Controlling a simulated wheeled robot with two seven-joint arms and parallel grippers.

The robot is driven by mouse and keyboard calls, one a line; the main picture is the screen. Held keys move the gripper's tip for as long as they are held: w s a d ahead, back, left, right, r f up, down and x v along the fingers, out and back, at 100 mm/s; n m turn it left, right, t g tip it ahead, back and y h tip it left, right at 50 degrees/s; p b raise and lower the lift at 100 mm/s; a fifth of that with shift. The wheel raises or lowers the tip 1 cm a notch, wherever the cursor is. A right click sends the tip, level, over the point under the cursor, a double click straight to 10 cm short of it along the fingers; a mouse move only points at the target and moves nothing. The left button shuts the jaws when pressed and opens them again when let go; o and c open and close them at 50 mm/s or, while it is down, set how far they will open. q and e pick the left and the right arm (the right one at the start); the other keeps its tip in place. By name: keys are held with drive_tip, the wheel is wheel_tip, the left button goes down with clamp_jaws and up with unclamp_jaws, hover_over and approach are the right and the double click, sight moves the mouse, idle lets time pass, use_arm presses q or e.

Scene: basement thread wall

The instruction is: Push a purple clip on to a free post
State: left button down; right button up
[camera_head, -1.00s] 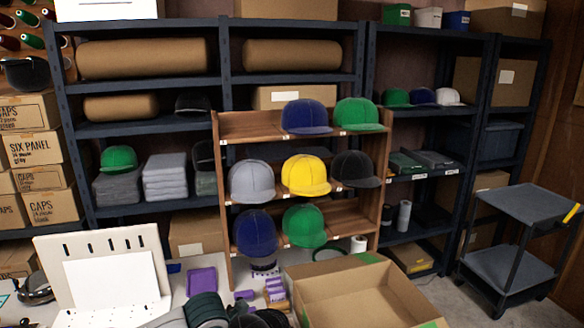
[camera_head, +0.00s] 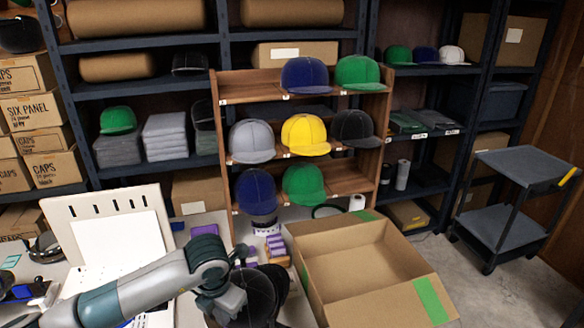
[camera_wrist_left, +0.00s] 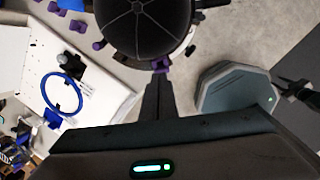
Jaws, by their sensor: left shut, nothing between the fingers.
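My left gripper (camera_head: 232,302) is low in the head view beside a dark cap (camera_head: 256,292). In the left wrist view its dark fingers (camera_wrist_left: 158,84) are together and empty. Their tips are at a small purple clip (camera_wrist_left: 160,65) by the near edge of the dark cap (camera_wrist_left: 140,22); I cannot tell if they touch it. More purple clips lie left of the cap, one of them nearest (camera_wrist_left: 98,45). In the head view several purple clips (camera_head: 275,245) are grouped behind the dark cap. I cannot make out a free post clearly. My right gripper is not in view.
An open cardboard box (camera_head: 310,290) stands right of the gripper. A white slotted board (camera_head: 90,215) stands at left. A blue ring (camera_wrist_left: 62,92) lies on a white surface in the wrist view. A wooden cap rack (camera_head: 222,130) stands behind; a grey cart (camera_head: 520,175) is at right.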

use_arm(q)
drive_tip(key=shift+s+r, duration=0.15)
drive_tip(key=shift+r, duration=0.75)
